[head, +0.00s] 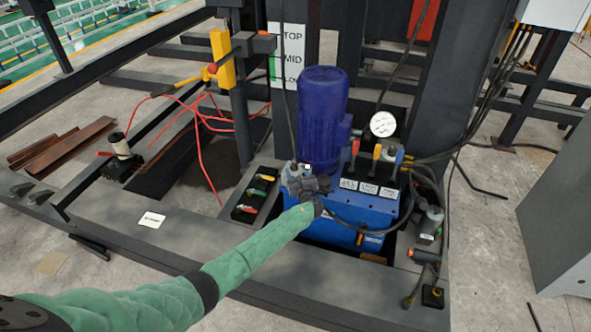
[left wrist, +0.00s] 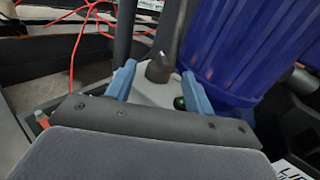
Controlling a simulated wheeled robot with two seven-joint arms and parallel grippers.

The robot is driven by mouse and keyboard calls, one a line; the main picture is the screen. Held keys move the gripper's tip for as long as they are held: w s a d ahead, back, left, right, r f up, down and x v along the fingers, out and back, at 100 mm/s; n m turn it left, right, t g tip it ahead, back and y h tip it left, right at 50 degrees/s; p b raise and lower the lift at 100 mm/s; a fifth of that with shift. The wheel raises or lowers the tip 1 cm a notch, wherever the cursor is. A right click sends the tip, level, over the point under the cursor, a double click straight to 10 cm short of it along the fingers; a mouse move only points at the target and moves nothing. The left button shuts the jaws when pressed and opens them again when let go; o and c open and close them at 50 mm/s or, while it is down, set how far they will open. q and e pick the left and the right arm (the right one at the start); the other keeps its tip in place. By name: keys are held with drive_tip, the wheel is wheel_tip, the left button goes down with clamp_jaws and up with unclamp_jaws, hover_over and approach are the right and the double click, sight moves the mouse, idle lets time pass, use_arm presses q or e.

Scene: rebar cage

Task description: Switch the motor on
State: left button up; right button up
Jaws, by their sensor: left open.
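The motor is a blue ribbed cylinder (head: 322,115) standing on a blue power unit (head: 365,212); its ribbed side fills the upper right of the left wrist view (left wrist: 245,45). A small light grey box (head: 290,172) with a cable from its top sits at the motor's left foot. In the left wrist view the grey box (left wrist: 150,94) has a dark cable fitting (left wrist: 160,68) and a green button (left wrist: 180,103). My left gripper (head: 307,180) is open, its two blue fingers (left wrist: 158,85) on either side of the box's top. Whether they touch is unclear. My right gripper is not in view.
A pressure gauge (head: 383,124) and labelled levers (head: 376,160) stand right of the motor. A black tray with coloured items (head: 256,197) lies left of it. Red cords (head: 207,120) hang at left. A grey cabinet (head: 560,215) stands at right.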

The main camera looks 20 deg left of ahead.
use_arm(q)
drive_tip(key=shift+x, duration=0.9)
drive_tip(key=c, duration=1)
drive_tip(key=shift+o, duration=0.2)
